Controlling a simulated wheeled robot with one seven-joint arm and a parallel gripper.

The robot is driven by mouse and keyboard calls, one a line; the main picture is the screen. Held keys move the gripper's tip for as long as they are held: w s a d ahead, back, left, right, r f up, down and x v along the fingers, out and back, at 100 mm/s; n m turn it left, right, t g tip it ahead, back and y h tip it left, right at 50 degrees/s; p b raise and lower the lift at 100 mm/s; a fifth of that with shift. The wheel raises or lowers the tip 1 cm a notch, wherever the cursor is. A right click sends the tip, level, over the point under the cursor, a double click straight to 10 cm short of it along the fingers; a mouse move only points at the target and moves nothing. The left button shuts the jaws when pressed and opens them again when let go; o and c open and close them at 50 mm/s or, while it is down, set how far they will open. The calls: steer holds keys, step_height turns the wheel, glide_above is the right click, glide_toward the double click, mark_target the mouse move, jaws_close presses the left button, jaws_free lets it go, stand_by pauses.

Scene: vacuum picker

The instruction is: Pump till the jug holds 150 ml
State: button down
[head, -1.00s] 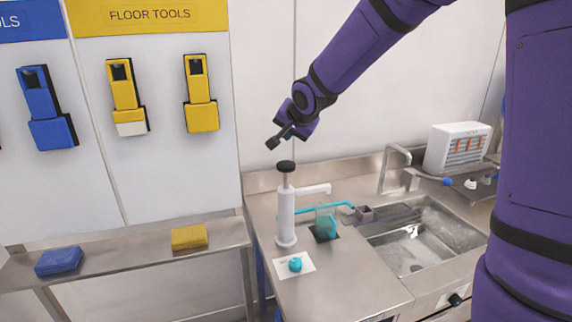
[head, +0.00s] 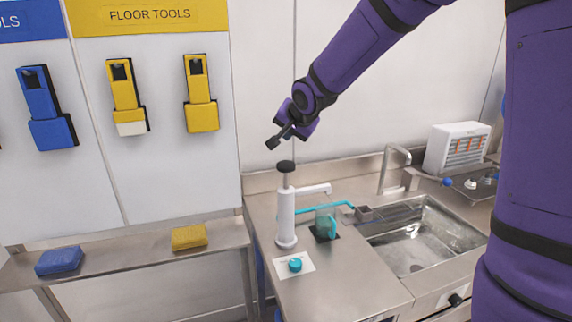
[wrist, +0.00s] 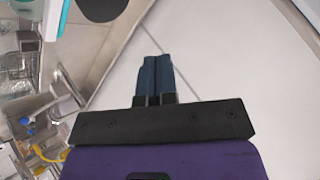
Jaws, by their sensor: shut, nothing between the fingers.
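The white pump (head: 286,217) stands upright on the steel counter, with its black knob (head: 286,167) raised on a grey rod. Its spout points right, above the clear jug (head: 320,218), which stands on a dark pad. Teal shows in the jug, but its level against any marks is too small to read. My gripper (head: 272,143) is shut and empty, a little above and left of the knob, apart from it. In the wrist view the closed fingers (wrist: 153,75) show, with part of the black knob (wrist: 101,5) at the top edge.
A teal knob (head: 295,264) sits on a white plate in front of the pump. A teal tube runs behind the jug towards the sink (head: 420,245) on the right. A yellow sponge (head: 189,237) and a blue sponge (head: 59,261) lie on the left shelf.

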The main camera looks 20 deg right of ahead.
mark_target(288, 163)
steer(key=shift+a+r, duration=0.1)
steer(key=shift+r, duration=0.15)
steer(key=shift+r, duration=1.65)
steer(key=shift+f, duration=4.35)
steer(key=shift+f, duration=0.15)
steer(key=shift+f, duration=0.3)
